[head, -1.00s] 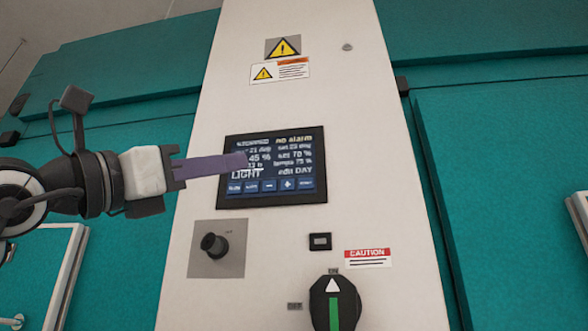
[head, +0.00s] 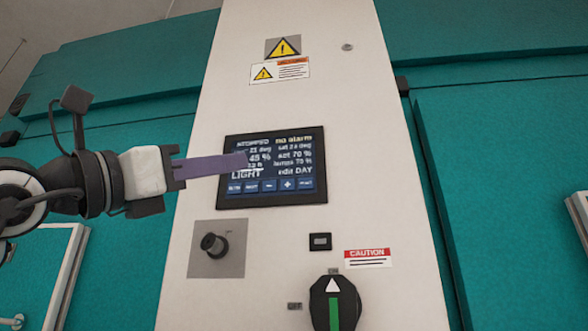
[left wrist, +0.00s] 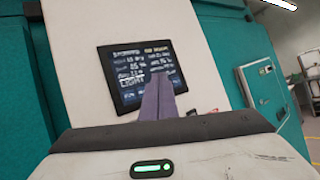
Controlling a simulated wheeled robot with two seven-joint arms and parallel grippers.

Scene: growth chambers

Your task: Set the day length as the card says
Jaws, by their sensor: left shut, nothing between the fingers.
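The control screen (head: 275,167) is on the white panel in the head view. It reads "STOPPED", "no alarm", "LIGHT" and "edit DAY", with a row of blue buttons (head: 269,186) along its bottom edge, one marked "+". My left gripper (head: 243,163) is shut and empty, its purple fingers pointing right and covering part of the screen's left side. The screen also shows in the left wrist view (left wrist: 118,75), where the fingers (left wrist: 158,98) overlap its lower right. I cannot tell whether they touch it. No card is recognisable. My right gripper is not in view.
Below the screen are a black knob (head: 213,244), a small black switch (head: 320,241) and a rotary switch (head: 335,303) with a green stripe. Warning labels (head: 280,71) sit above, a caution label (head: 368,258) below right. Teal doors (head: 505,180) flank the panel.

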